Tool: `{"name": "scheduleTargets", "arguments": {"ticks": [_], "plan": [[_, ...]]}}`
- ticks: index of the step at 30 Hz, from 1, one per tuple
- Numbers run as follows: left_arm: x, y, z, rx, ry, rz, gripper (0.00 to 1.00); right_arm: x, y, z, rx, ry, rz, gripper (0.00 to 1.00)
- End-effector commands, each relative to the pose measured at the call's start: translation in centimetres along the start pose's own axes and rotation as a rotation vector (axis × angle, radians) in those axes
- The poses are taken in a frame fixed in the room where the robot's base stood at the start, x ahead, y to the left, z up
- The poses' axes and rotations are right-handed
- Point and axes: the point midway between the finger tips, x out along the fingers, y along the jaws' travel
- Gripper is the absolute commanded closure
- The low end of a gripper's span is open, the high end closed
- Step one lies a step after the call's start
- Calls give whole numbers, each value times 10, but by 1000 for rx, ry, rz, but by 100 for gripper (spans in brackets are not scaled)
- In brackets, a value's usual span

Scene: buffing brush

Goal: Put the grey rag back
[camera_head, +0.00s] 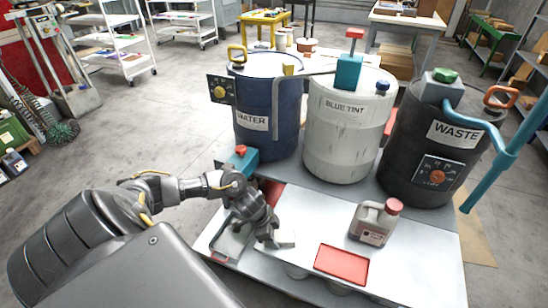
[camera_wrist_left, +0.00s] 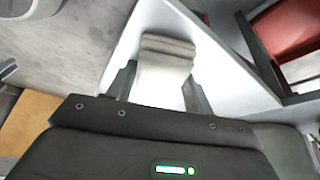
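The pale grey rag (camera_wrist_left: 165,62) is a folded strip in the left wrist view. It lies between the two fingers of my left gripper (camera_wrist_left: 160,88), which meet its sides. In the head view my left gripper (camera_head: 268,236) points down low over the light bench top, and a pale end of the rag (camera_head: 283,244) sticks out to its right. Whether the rag touches the bench is unclear. My right gripper is not in view.
A red tray (camera_head: 342,264) and a brown jug with a red cap (camera_head: 374,222) are to the right on the bench (camera_head: 425,255). A grey tray (camera_head: 231,241) is to the left. WATER (camera_head: 266,105), BLUE TINT (camera_head: 342,140) and WASTE (camera_head: 425,150) drums stand behind.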

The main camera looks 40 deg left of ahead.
Motion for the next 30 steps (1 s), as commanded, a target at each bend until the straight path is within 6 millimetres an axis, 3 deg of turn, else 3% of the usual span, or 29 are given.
{"name": "scheduleTargets", "arguments": {"ticks": [1,4,16,30], "plan": [[0,0,0,0,0,0,42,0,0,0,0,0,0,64],[0,0,0,0,0,0,29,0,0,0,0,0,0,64],[-9,0,-1,2,-1,-1,28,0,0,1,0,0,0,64],[-100,0,-1,2,-2,0,28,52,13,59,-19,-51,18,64]]}}
